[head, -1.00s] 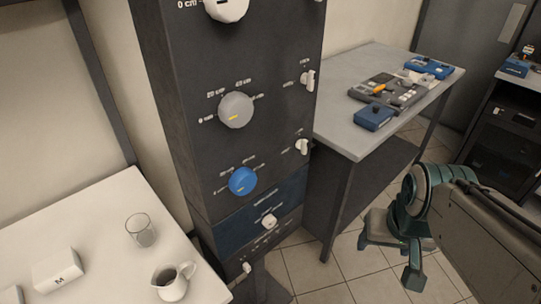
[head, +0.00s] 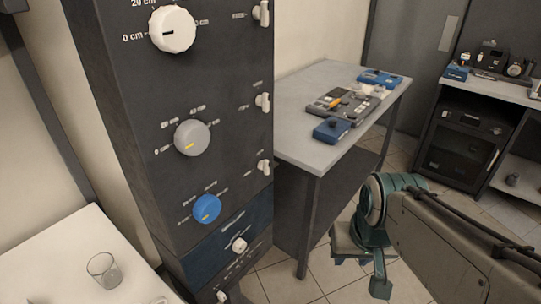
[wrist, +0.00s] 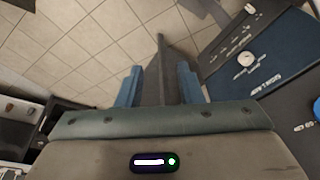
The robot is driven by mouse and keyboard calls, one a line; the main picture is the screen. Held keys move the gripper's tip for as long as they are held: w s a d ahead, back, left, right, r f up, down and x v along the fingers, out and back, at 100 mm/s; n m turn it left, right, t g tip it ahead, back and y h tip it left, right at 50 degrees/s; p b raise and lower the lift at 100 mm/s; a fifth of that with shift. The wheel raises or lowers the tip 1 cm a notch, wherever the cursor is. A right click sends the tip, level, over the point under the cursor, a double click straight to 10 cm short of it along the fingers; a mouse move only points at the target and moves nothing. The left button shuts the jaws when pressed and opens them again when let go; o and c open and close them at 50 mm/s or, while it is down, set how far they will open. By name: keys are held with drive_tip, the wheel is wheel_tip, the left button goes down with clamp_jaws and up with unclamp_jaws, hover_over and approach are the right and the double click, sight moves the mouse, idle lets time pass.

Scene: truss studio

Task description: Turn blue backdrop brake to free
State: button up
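A dark upright panel carries a blue knob (head: 207,208) low on its front, with a scale printed around it. My gripper (head: 362,264) hangs to the right of the panel, over the floor in the picture, apart from the knob and the lever. In the wrist view its two blue fingers (wrist: 159,86) are apart with nothing held between them. The blue knob shows partly at that view's right edge (wrist: 315,128).
A grey knob (head: 192,138) and a white knob (head: 173,29) sit above, each with a lever at right. A blue panel section (head: 217,256) with a white knob (head: 239,245) lies below. A grey table (head: 300,118) stands behind my gripper. A glass (head: 103,270) stands on a white table at left.

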drive_tip(key=a+f+m+g+y+b, duration=0.2)
drive_tip(key=a+f+m+y, duration=0.2)
drive_tip(key=a+m+y, duration=0.15)
drive_tip(key=m+t+y+b, duration=0.3)
drive_tip(key=m+t+y, duration=0.65)
drive_tip(key=m, duration=1.05)
approach(269, 165)
drive_tip(key=shift+t+h, duration=0.35)
drive_tip(key=shift+h, duration=0.15)
drive_tip(key=p+x, duration=0.1)
drive_tip(key=x, duration=0.3)
drive_tip(key=p+x, duration=0.1)
drive_tip(key=x, duration=0.3)
drive_tip(key=shift+s+a+r, duration=0.15)
drive_tip(key=shift+s+a, duration=0.05)
drive_tip(key=shift+a, duration=0.15)
clamp_jaws()
